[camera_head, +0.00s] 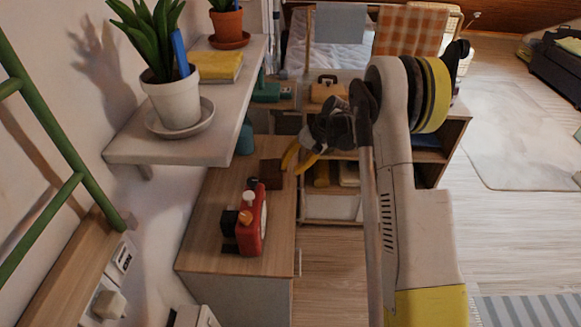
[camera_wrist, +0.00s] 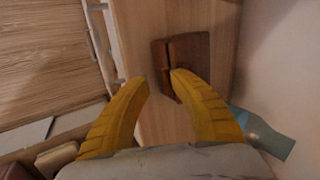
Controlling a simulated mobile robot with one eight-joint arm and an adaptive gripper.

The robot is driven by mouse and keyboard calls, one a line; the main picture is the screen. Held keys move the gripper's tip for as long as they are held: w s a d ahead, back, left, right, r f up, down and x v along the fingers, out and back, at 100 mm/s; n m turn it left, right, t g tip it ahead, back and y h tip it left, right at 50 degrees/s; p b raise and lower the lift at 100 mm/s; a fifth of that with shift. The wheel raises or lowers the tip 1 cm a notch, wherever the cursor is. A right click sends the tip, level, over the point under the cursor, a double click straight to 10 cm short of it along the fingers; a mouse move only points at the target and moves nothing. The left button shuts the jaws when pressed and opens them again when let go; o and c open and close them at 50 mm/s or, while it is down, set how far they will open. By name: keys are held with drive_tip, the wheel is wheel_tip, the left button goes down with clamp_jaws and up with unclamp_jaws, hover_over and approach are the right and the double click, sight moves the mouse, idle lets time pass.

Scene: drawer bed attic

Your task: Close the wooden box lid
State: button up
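The small dark brown wooden box (camera_head: 271,174) sits on the light wood cabinet top. In the wrist view the box (camera_wrist: 190,55) shows a narrow left part and a wider right part with a dark gap between them. I cannot tell the exact angle of the lid. My gripper (camera_head: 291,171) has two yellow fingers, just right of the box in the head view. In the wrist view my gripper (camera_wrist: 160,81) is open and empty. Its right fingertip overlaps the near edge of the box; I cannot tell whether they touch.
A red camera-like object (camera_head: 252,222) stands on the cabinet top (camera_head: 205,245) in front of the box. A white shelf (camera_head: 190,146) with a potted plant (camera_head: 172,98) overhangs at the left. A teal bottle-like object (camera_wrist: 262,132) lies near the right finger.

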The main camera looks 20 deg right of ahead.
drive_tip(key=s+d, duration=0.2)
drive_tip(key=d, duration=0.6)
drive_tip(key=shift+s+r, duration=0.15)
drive_tip(key=shift+s, duration=0.1)
drive_tip(key=shift+b, duration=0.35)
drive_tip(key=v, duration=1.2)
